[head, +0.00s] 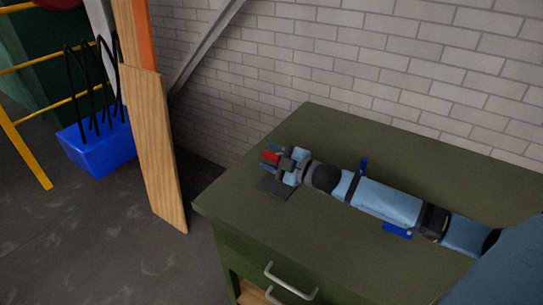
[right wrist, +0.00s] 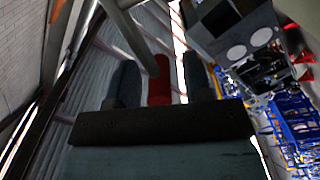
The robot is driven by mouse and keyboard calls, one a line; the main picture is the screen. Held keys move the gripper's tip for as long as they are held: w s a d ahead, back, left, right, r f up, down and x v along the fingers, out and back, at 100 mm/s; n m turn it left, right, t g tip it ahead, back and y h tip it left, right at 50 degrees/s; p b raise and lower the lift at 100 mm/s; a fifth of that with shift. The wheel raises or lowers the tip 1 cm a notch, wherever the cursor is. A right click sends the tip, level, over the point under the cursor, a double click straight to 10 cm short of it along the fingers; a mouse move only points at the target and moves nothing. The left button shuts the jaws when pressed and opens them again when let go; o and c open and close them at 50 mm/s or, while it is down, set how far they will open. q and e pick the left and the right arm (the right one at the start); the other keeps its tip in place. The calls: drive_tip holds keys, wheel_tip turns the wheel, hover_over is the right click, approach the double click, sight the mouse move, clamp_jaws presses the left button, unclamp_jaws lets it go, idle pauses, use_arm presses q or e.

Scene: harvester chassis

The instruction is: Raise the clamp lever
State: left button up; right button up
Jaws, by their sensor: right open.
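My right gripper (head: 270,157) is over the left end of the green cabinet top, its arm reaching in from the right. Its jaws are open, with a red piece (head: 271,156) between the two blue fingers. In the right wrist view the red piece (right wrist: 159,88) stands between the two dark fingers, and a grey bar seems to run up from it. It looks like the clamp lever's grip; I cannot tell whether a finger touches it. The rest of the clamp is hidden or not distinct. My left gripper is not in view.
The green cabinet (head: 330,140) stands against a brick wall (head: 400,55). A dark flat patch (head: 274,189) shows under the gripper. A wooden board (head: 152,145) leans at left, near a blue bin (head: 97,147) and yellow rails (head: 22,145).

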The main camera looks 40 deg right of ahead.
clamp_jaws()
drive_tip(key=shift+r, duration=0.15)
drive_tip(key=shift+w+d+r+m+p, duration=0.15)
drive_tip(key=shift+d+r+m+p, duration=0.2)
drive_tip(key=shift+p, duration=0.3)
drive_tip(key=d+r+m+p, duration=0.1)
drive_tip(key=m+p, duration=0.1)
drive_tip(key=w+d+r+m+p, duration=0.1)
drive_tip(key=d+r+p, duration=0.1)
drive_tip(key=w+d+r+m+p, duration=0.1)
drive_tip(key=d+r+m+p, duration=0.1)
drive_tip(key=shift+w+d+m, duration=0.15)
drive_tip(key=shift+d+m, duration=0.1)
drive_tip(key=shift+m, duration=0.1)
drive_tip(key=shift+w+d+r+m, duration=0.15)
drive_tip(key=shift+w+d+m, duration=0.15)
drive_tip(key=shift+d, duration=0.45)
drive_tip(key=shift+w+d+r+m, duration=0.15)
drive_tip(key=shift+w+d+m, duration=0.15)
drive_tip(key=shift+d, duration=0.4)
